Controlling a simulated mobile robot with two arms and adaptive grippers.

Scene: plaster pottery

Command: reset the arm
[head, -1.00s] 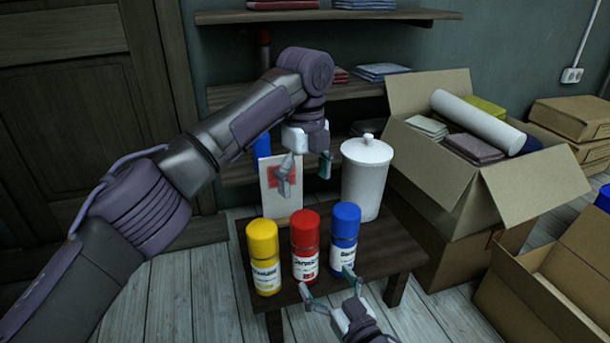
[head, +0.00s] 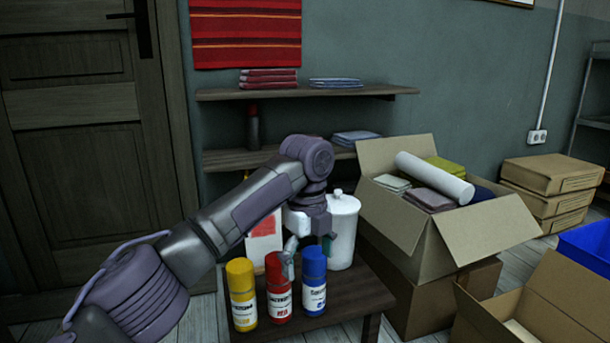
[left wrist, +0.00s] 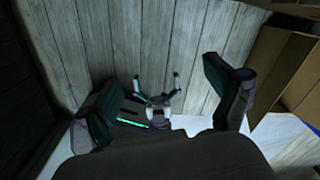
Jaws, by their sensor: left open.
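My left arm comes in from the left in the head view. Its gripper (head: 308,246) points down, open and empty, in front of the white lidded jar (head: 343,230) and just above the red and blue spray cans in the picture. Its two dark finger pads stand wide apart in the left wrist view. My right gripper (left wrist: 157,84) shows only in the left wrist view, below the left one, with its fingers apart and nothing between them.
A yellow can (head: 241,290), red can (head: 278,295) and blue can (head: 314,285) stand on a dark small table (head: 345,295). A card with a red patch (head: 264,228) stands behind. An open filled carton (head: 470,230) is right. Shelves (head: 310,93) line the wall.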

